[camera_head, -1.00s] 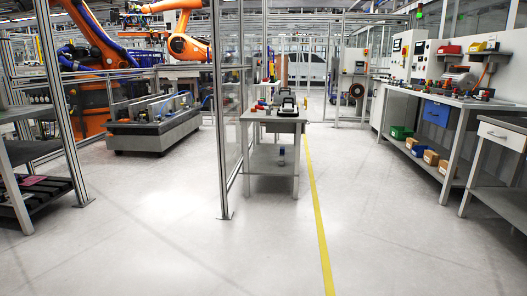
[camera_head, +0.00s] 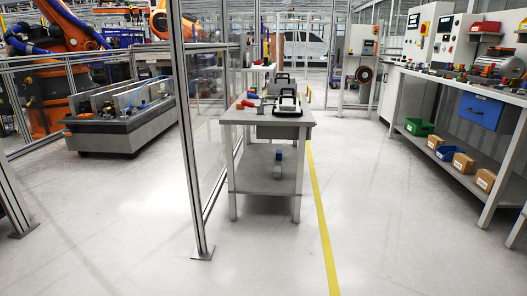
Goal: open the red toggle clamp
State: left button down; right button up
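A small grey work table (camera_head: 232,116) stands ahead near the middle of the view. A small red item (camera_head: 246,104) lies on the left part of its top; it is too small to tell whether it is the red toggle clamp or whether it is open. A black and white fixture (camera_head: 287,103) sits on the table to its right. Several small coloured items, some red (camera_head: 460,69), are on the long workbench (camera_head: 440,79) at the right; I cannot make out a clamp among them. Neither of my grippers is in view.
A glass partition with a metal post (camera_head: 189,150) stands left of the table. Clear floor with a yellow line (camera_head: 321,215) lies ahead and right. Orange robot arms (camera_head: 75,38) and a grey machine bed (camera_head: 110,135) are behind fencing at the left. Boxes sit under the workbench.

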aim_at(250, 104)
jog(key=i, duration=3.2)
jog(key=z, duration=0.55)
